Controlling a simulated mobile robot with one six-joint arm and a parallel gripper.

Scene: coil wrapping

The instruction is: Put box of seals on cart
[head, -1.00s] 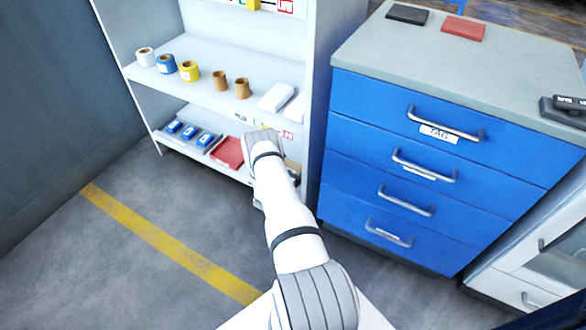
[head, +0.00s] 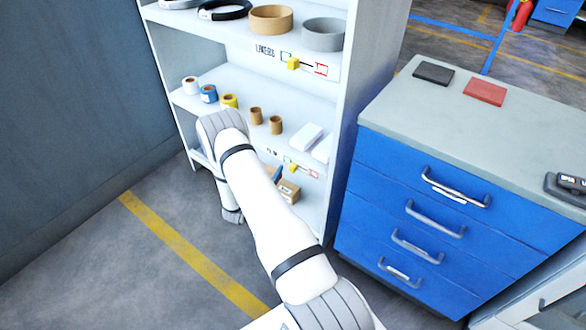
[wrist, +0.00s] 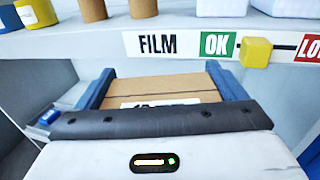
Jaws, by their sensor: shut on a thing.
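A small cardboard box (head: 289,191) shows at the lower shelf of the white rack, just past my wrist. In the wrist view the brown box (wrist: 165,87) with a white label sits between the two blue fingers of my gripper (wrist: 160,75), which are shut on its sides. The label is mostly hidden by the dark pad of the gripper. The box is below the shelf edge marked FILM; I cannot tell whether it touches the shelf beneath. No cart is clearly in view.
The white rack (head: 345,130) has tape rolls (head: 208,94), brown rolls (head: 275,125) and white boxes (head: 306,137) on the shelf above. A blue drawer cabinet (head: 430,210) stands close on the right. The floor left of the yellow line (head: 190,250) is clear.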

